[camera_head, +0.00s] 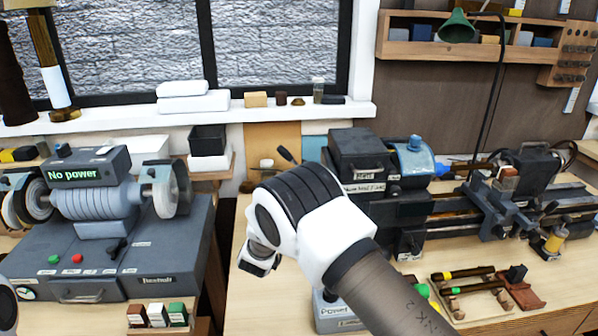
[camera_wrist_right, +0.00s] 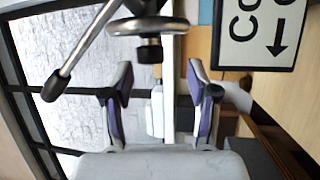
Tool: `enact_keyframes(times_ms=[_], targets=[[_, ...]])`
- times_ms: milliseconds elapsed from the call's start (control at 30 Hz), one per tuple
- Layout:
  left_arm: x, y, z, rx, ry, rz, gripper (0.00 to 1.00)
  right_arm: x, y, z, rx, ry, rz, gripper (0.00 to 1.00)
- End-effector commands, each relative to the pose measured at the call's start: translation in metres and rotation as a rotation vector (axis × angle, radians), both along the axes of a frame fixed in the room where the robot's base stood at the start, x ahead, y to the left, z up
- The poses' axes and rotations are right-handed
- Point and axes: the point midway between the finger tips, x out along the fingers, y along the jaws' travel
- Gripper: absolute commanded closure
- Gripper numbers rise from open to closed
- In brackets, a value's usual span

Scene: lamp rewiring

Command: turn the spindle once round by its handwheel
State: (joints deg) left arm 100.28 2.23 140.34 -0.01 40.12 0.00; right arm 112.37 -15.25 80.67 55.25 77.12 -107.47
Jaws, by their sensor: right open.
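In the head view my right arm and wrist hide most of the wheel; a black-tipped lever (camera_head: 286,155) shows above my wrist, beside the lathe headstock (camera_head: 372,190). The spindle itself is hidden. My left gripper is not in view.
A sign with an arrow (camera_wrist_right: 260,30) stands right of the wheel in the wrist view. In the head view, a grey bench machine (camera_head: 100,245) reading "No power" stands left. A tool tray (camera_head: 488,318) lies front right. The window sill (camera_head: 225,115) holds small items.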

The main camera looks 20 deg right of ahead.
Motion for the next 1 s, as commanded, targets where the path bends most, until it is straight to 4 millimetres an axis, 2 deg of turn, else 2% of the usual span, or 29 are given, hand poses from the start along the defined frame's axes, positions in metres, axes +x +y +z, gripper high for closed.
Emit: enact_keyframes(times_ms=[100,300,600,667,700,767,800,1000], targets=[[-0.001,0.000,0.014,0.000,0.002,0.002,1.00,0.017,-0.016,0.009,0.002,-0.003,-0.003,0.41],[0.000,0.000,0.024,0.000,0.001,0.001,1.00,0.043,-0.036,0.012,0.002,0.000,-0.001,0.41],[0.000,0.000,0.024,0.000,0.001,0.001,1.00,0.049,-0.040,0.011,0.000,0.000,0.001,0.41],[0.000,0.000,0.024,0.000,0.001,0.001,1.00,0.049,-0.040,0.011,0.000,0.000,0.001,0.59],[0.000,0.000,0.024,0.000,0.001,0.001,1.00,0.049,-0.040,0.011,0.000,0.000,0.001,0.73],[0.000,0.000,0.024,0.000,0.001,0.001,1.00,0.049,-0.040,0.011,0.000,0.000,0.001,0.94],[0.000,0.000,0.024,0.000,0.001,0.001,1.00,0.049,-0.040,0.011,-0.001,-0.001,0.001,1.00],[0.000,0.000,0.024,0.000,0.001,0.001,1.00,0.049,-0.041,0.013,0.000,-0.003,0.000,1.00]])
